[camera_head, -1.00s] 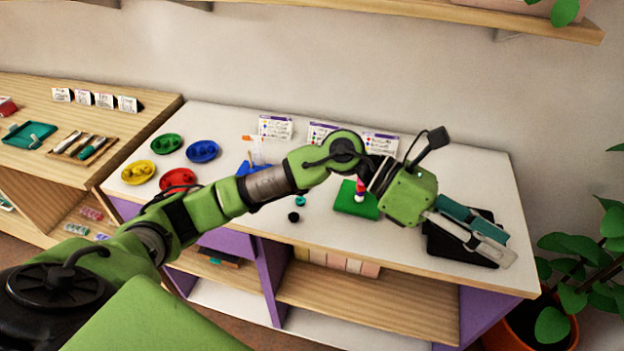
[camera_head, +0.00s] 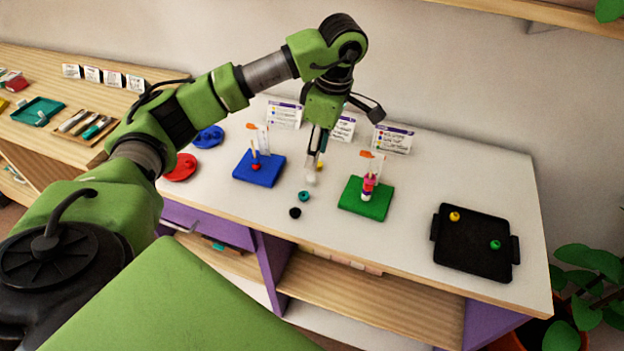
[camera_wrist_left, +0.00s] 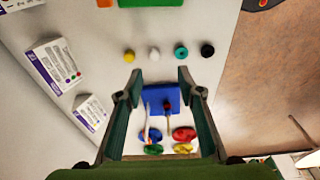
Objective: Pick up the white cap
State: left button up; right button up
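The white cap (camera_head: 311,179) stands on the white table just below my left gripper (camera_head: 316,160) in the head view. In the left wrist view the white cap (camera_wrist_left: 154,53) lies ahead of the fingertips, in a row with the yellow cap (camera_wrist_left: 129,55), the teal cap (camera_wrist_left: 181,51) and the black cap (camera_wrist_left: 207,49). My left gripper (camera_wrist_left: 160,77) is open, with nothing held between its fingers. In the head view the fingers partly cover the yellow cap (camera_head: 320,165). My right gripper is not in view.
A blue board (camera_head: 270,178) with a peg stands left of the caps, and a green board (camera_head: 352,208) with stacked beads stands right. A black tray (camera_head: 470,262) with a yellow and a green cap is farther right. Printed cards (camera_head: 393,139) stand behind. Coloured dishes (camera_head: 181,172) are at the left.

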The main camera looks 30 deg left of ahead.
aim_at(312, 178)
pick_arm(q)
jog(key=f, duration=0.3)
jog(key=shift+w+a+f, duration=0.1)
jog(key=shift+a+f, duration=0.2)
jog(key=shift+f, duration=0.1)
jog(key=shift+f+p, duration=0.45)
jog(key=shift+p, duration=0.05)
jog(key=f, duration=0.1)
jog(key=f+p, duration=0.1)
jog(key=f, duration=0.1)
jog(key=shift+w+a+f, duration=0.2)
jog(key=shift+a+f, duration=0.1)
jog(key=shift+a, duration=0.1)
jog(key=shift+a+f, duration=0.1)
jog(key=shift+f, duration=0.35)
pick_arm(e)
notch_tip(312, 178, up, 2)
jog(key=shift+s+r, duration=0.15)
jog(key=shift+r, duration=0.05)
pick_arm(q)
jog(key=shift+c, duration=0.3)
jog(key=c, duration=0.7)
